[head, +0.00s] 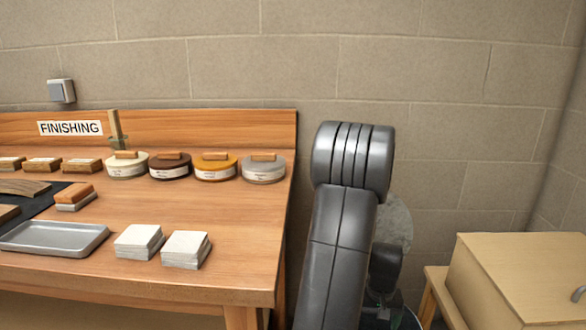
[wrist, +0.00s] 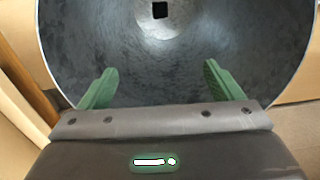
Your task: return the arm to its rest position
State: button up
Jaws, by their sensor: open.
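My arm (head: 345,230) stands raised and bent just right of the finishing bench, in front of the block wall. In the wrist view my gripper (wrist: 160,67) has its two green fingers spread wide apart, with nothing between them. Beyond the fingers is a large round grey metal surface (wrist: 160,45) with a small dark square in it, which fills most of that view. I cannot tell how far the fingers are from it. In the head view my gripper is mostly hidden behind my arm link.
The finishing bench (head: 215,245) at left holds a grey tray (head: 55,238), two stacks of white pads (head: 186,249), several round tins (head: 216,168) and a sanding block (head: 75,196). A pale wooden cabinet (head: 520,275) stands at right.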

jog(key=shift+r+p, duration=1.85)
jog(key=shift+r, duration=0.9)
